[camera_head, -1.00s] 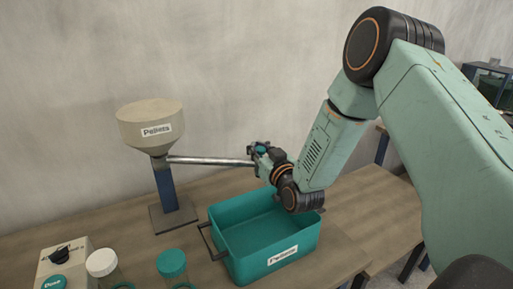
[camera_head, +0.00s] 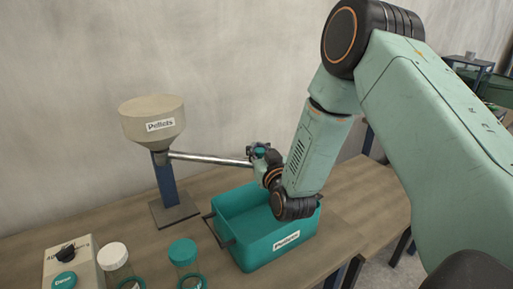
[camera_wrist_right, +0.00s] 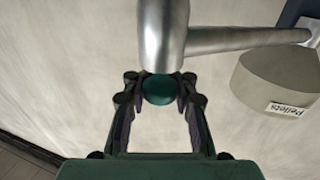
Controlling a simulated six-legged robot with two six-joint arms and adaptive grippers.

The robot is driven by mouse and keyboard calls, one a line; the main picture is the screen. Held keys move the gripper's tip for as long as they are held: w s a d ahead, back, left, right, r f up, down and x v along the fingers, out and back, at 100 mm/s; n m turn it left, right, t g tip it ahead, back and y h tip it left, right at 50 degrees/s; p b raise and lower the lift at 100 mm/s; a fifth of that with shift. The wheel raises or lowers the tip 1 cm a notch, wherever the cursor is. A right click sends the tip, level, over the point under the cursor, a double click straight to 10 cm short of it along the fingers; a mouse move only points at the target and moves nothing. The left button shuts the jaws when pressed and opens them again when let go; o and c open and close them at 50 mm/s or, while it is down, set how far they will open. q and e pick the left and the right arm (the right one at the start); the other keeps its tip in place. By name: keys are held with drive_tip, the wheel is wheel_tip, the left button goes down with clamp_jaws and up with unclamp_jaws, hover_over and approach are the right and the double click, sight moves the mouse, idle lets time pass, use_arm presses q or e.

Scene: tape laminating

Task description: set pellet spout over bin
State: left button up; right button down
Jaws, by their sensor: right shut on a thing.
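The hopper (camera_head: 152,122) labelled Pellets stands on a blue post at the left of the bench. Its metal spout (camera_head: 210,159) reaches right, and its outer end shows just above the back rim of the teal bin (camera_head: 275,246). I cannot tell if that end is over the opening. My right gripper (camera_head: 259,152) is at the spout's outer end. In the right wrist view its fingers (camera_wrist_right: 160,92) are closed around a teal knob (camera_wrist_right: 160,90) by the spout's end (camera_wrist_right: 163,35). The left gripper is not in view.
My right arm hangs over the bin's right side. Bare bench (camera_head: 370,195) lies to the right.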

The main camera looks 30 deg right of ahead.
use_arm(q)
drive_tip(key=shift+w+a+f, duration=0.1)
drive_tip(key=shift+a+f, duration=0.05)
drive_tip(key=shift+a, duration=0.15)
use_arm(e)
drive_tip(key=shift+s+a+m+h, duration=0.3)
drive_tip(key=shift+s+m+h, duration=0.2)
drive_tip(key=shift+s+h, duration=0.15)
drive_tip(key=shift+s+f, duration=0.1)
drive_tip(key=shift+s, duration=0.05)
drive_tip(key=c, duration=1.5)
unclamp_jaws()
drive_tip(key=shift+c, duration=0.2)
drive_tip(key=o, duration=0.4)
drive_tip(key=shift+s+d, duration=0.15)
drive_tip(key=shift+s, duration=0.05)
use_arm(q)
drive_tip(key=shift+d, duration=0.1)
use_arm(e)
drive_tip(key=shift+o, duration=0.4)
drive_tip(key=shift+w, duration=0.15)
drive_tip(key=shift+a, duration=0.2)
drive_tip(key=v, duration=1.2)
drive_tip(key=shift+r, duration=0.3)
